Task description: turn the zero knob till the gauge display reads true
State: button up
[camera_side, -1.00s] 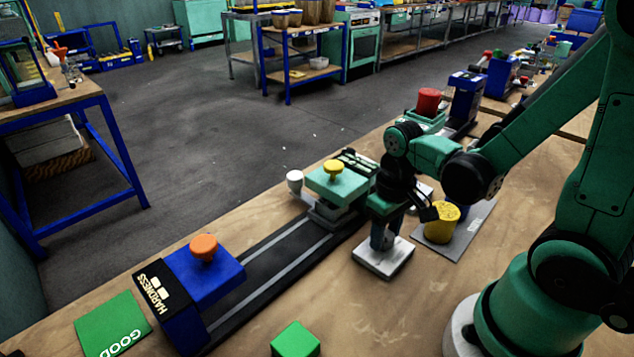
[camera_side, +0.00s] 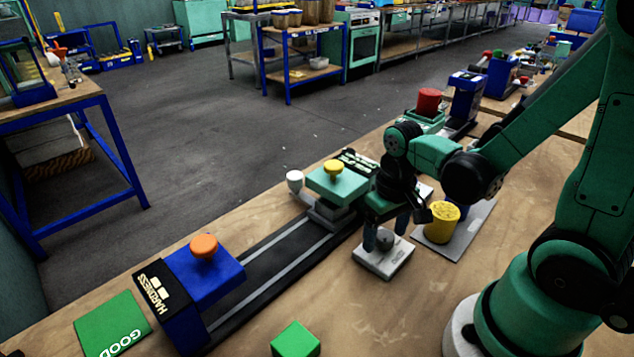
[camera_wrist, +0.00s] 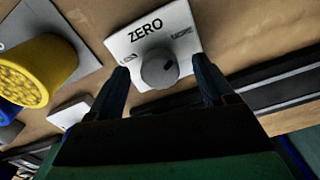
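The zero knob (camera_wrist: 159,68) is a grey round dial on a white plate (camera_wrist: 182,22) marked ZERO. In the side view the knob (camera_side: 385,238) sits on the same white plate (camera_side: 378,266) on the bench. My gripper (camera_side: 386,234) points down over the plate with its fingers spread. In the wrist view my gripper (camera_wrist: 161,82) has one finger on each side of the knob, with gaps between. The knob's pointer mark is too small to read surely. No readable gauge display shows; a black marked panel (camera_side: 359,161) stands behind the teal press block.
A teal block with a yellow knob (camera_side: 333,167) stands on dark rails left of my gripper. A yellow ribbed cylinder (camera_side: 442,222) stands on a grey plate close on the right. A blue HARDNESS block (camera_side: 215,277), green GOOD mat (camera_side: 112,325) and green cube (camera_side: 295,340) lie nearer the front.

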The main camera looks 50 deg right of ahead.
aim_at(385, 235)
jog(key=shift+r, duration=0.1)
jog(key=shift+r, duration=2.7)
jog(key=w+a+r+n+t, duration=0.3)
jog(key=w+a+r+t, duration=0.1)
jog(key=t, duration=0.3)
jog(key=shift+a+r, duration=0.25)
jog(key=shift+r, duration=0.4)
